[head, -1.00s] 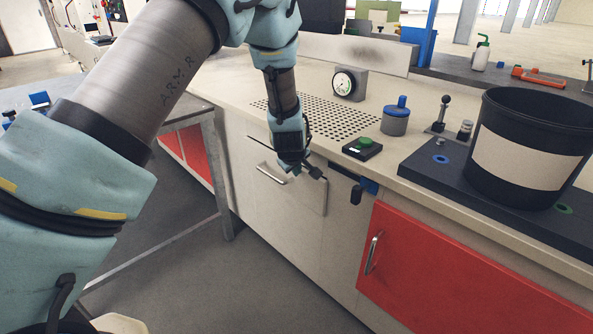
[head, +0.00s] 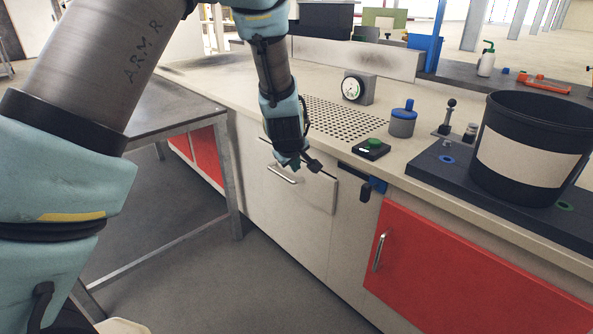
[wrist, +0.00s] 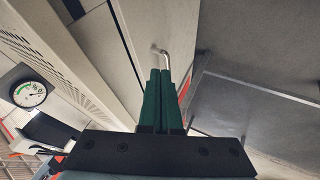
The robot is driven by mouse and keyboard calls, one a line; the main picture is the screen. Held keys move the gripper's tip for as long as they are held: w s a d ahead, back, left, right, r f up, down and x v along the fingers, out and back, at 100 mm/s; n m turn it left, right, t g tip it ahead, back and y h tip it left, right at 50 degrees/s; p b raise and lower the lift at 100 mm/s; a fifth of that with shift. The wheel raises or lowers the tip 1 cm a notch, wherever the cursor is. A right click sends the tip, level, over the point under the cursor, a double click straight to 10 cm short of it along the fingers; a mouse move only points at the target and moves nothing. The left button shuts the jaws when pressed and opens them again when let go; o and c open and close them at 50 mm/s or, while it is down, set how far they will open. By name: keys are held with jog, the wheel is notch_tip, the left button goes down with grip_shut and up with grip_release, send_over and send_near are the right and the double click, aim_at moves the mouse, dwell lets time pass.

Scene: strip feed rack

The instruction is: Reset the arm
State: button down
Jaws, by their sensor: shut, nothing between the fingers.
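My arm crosses the left of the head view and hangs down in front of the bench. My gripper (head: 309,165) is at the end of it, in front of the pale cabinet front (head: 295,215), near the metal handle (head: 283,173). In the wrist view my gripper (wrist: 161,74) shows two green fingers pressed together with nothing between them. A bent metal handle (wrist: 165,56) shows just beyond the fingertips; I cannot tell whether they touch it.
A red door (head: 440,270) is below right. A metal table (head: 150,105) stands left. The floor between is clear.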

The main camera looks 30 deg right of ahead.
jog(key=w+a+r+g+y, duration=0.1)
jog(key=a+r, duration=0.2)
jog(key=a, duration=0.9)
jog(key=w+a+r+g+y, duration=0.1)
jog(key=w+a+r, duration=0.15)
jog(key=a, duration=0.95)
jog(key=s+a+r+m+g+y, duration=0.1)
jog(key=s+a, duration=0.4)
jog(key=a, duration=0.5)
jog(key=s+a+r+m+g+y, duration=0.15)
jog(key=s+a, duration=0.35)
jog(key=a, duration=0.5)
notch_tip(320, 180, up, 16)
jog(key=p, duration=1.5)
jog(key=shift+s+a+f+p, duration=0.15)
jog(key=shift+a+f+p, duration=0.1)
jog(key=shift+p, duration=0.1)
jog(key=shift+t, duration=0.25)
